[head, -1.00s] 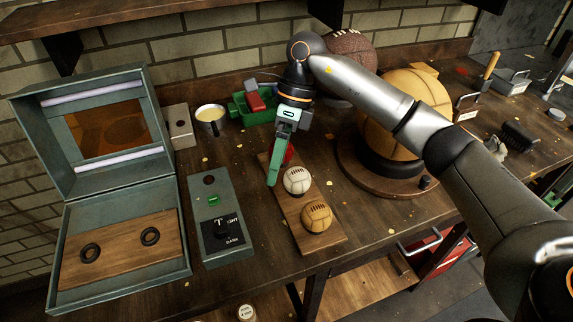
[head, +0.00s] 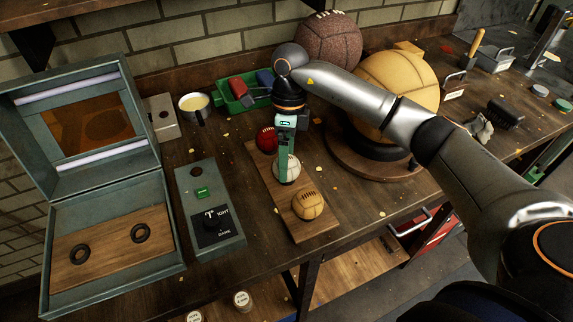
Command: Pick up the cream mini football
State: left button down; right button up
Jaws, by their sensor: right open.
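The cream mini football (head: 295,172) is a small whitish ball in the middle of a narrow wooden board (head: 319,230). A red ball (head: 266,139) lies behind it and a tan ball (head: 307,205) in front of it. My right gripper (head: 286,178) is open and points down at the cream ball. One green finger covers part of the ball; the other finger is hidden, so I cannot tell whether they touch it. My left gripper is not in view.
A grey control box (head: 225,242) and an open case (head: 60,290) stand to the left. A green bin (head: 228,105) and a pan (head: 195,104) are behind. A large yellow ball (head: 400,85) on a round wooden base and a brown football (head: 328,38) stand behind my right arm.

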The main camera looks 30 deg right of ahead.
jog(key=shift+s+a+f, duration=0.1)
jog(key=shift+f, duration=0.55)
jog(key=shift+s+a+f, duration=0.1)
jog(key=shift+f, duration=0.5)
jog(key=c, duration=1.3)
